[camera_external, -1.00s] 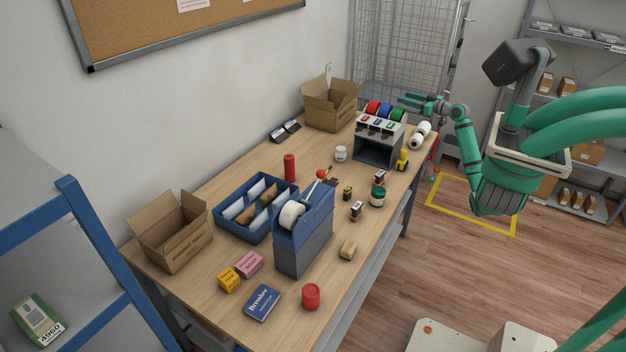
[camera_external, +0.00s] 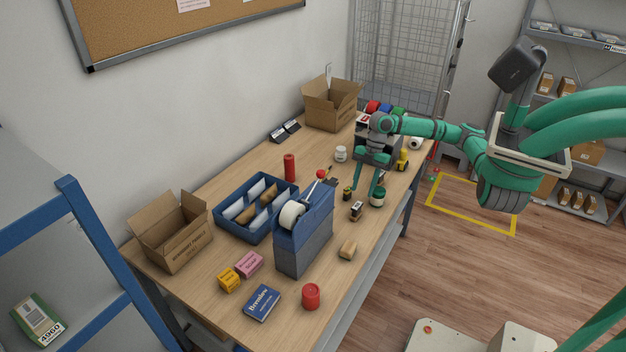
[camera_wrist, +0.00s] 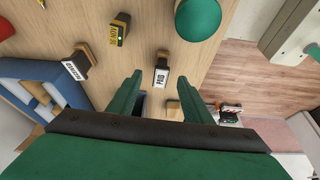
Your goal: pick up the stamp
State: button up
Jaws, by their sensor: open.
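Several small stamps stand on the counter. In the wrist view, a stamp labelled PAID (camera_wrist: 161,76) sits just beyond and between the fingertips; it appears to be the dark-and-white stamp (camera_external: 356,211) in the external view. A yellow-labelled stamp (camera_wrist: 117,31) and a white-labelled stamp (camera_wrist: 75,66) stand to its left; the yellow one also shows in the external view (camera_external: 347,194). My gripper (camera_external: 365,190) points down above the counter, open and empty, fingers on either side of the PAID stamp in the wrist view (camera_wrist: 160,84). I see no contact.
A blue tape dispenser (camera_external: 304,240) and blue tray (camera_external: 229,231) stand to the left. A wooden block (camera_external: 347,249) lies nearer. The counter (camera_external: 330,275) is clear around the block.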

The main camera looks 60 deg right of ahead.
aim_at(359, 204)
jog(key=x, duration=0.5)
jog(key=shift+a+x, duration=0.25)
jog(key=shift+x, duration=1.05)
jog(key=shift+a+x, duration=0.25)
jog(key=shift+x, duration=1)
jog(key=shift+s+r, duration=0.2)
jog(key=c, duration=1.1)
jog(key=shift+c, duration=0.2)
